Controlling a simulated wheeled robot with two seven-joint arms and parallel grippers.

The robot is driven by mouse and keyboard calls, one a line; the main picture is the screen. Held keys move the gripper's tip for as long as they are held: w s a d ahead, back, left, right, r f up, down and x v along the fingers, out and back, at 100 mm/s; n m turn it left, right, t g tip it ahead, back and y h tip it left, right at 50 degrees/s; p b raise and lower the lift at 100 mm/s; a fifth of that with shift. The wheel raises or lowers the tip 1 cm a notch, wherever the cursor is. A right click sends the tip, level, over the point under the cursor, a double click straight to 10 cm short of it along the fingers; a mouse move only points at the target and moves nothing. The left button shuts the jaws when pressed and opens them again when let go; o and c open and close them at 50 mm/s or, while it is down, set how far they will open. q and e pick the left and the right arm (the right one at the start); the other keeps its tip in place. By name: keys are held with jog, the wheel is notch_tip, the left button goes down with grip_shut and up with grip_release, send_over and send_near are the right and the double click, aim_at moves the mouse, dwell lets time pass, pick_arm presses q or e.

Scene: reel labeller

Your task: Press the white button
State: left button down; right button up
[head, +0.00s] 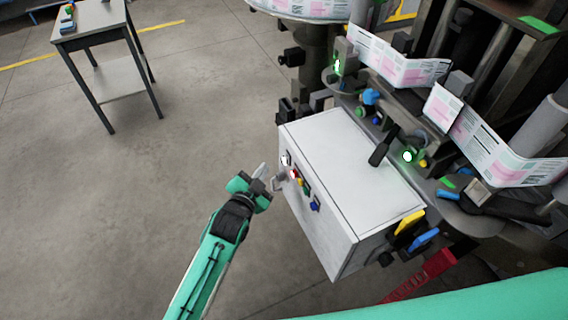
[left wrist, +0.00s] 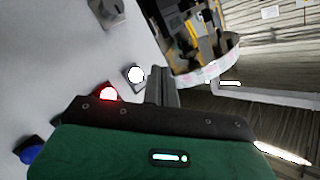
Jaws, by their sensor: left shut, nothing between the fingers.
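The white button (head: 286,159) sits near the far end of a row on the left side face of a pale grey control box (head: 352,165). In the left wrist view the white button (left wrist: 136,74) is round and bright on a dark square base. My left gripper (head: 268,177) is shut and empty, just left of that face. In the left wrist view its fingers (left wrist: 161,86) show just right of the white button; I cannot tell whether they touch it. A lit red button (left wrist: 108,92) is beside the white one. My right gripper is not in view.
A blue button (left wrist: 28,150) and a grey knob (left wrist: 107,12) share the panel. The labelling machine, with printed label web (head: 400,65), stands behind and right of the box. A grey side table (head: 95,20) is at the back left. The floor left of the box is clear.

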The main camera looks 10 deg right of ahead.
aim_at(286, 160)
pick_arm(q)
jog(key=shift+w+d, duration=0.25)
jog(key=shift+d, duration=0.5)
jog(key=shift+w+d, duration=0.25)
jog(key=shift+d, duration=0.45)
dwell(1.0)
jog(key=shift+w+d, duration=0.1)
jog(key=shift+d, duration=0.3)
jog(key=shift+w+d, duration=0.15)
jog(key=shift+d, duration=0.3)
dwell(0.7)
jog(key=shift+a+p, duration=0.15)
jog(key=shift+p, duration=0.15)
jog(key=shift+s+a+p, duration=0.3)
jog(key=shift+a+p, duration=0.1)
jog(key=shift+a, duration=0.3)
jog(key=shift+a, duration=0.1)
